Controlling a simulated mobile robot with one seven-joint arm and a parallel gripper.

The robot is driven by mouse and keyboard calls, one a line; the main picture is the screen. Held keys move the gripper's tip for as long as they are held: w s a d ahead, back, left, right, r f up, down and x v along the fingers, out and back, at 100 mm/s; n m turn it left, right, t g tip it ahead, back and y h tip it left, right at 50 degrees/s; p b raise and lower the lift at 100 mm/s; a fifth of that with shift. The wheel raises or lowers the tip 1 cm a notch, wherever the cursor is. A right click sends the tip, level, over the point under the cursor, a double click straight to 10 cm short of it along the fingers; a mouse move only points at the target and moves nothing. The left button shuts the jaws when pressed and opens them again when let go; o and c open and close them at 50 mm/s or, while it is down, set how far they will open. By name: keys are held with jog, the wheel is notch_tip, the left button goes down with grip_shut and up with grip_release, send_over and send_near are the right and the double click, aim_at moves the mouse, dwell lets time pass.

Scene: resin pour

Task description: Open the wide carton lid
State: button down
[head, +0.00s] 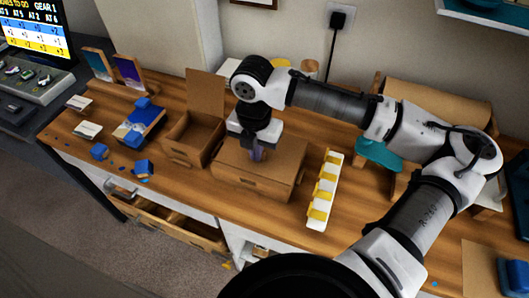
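The wide carton (285,180) is a brown box on the wooden table, left of the white strip. Its lid (286,153) looks flat and shut over the top. My gripper (258,155) points down at the lid's middle. A small purple piece shows at the fingertips; I cannot tell whether it is part of the lid, a held thing or the fingers. Whether the fingers touch the lid is also unclear. A second, narrower carton (182,153) stands to the left with its lid (206,92) raised upright.
A white strip with yellow clips (323,190) stands close right of the wide carton. A blue-and-white box (140,126) and blue pieces (143,168) lie at the left. A brown roll on a stand (440,102) is behind my arm. A drawer below (165,222) is open.

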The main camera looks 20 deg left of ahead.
jog(key=shift+f+b, duration=0.3)
jog(key=shift+f, duration=0.5)
jog(key=shift+w+r+p, duration=0.25)
jog(key=shift+r+p, duration=0.75)
jog(key=shift+r, duration=0.1)
jog(key=shift+w+r+p, duration=0.25)
jog(key=shift+r+p, duration=0.25)
jog(key=shift+r, duration=0.05)
jog(key=shift+w+r+p, duration=0.25)
jog(key=shift+r+p, duration=0.2)
jog(key=shift+r, duration=0.05)
jog(key=w+r+p, duration=0.4)
jog(key=w+p, duration=0.1)
jog(key=w, duration=1.1)
jog(key=shift+w+d, duration=0.2)
jog(key=shift+d, duration=0.1)
dwell(0.6)
jog(key=shift+r, duration=0.2)
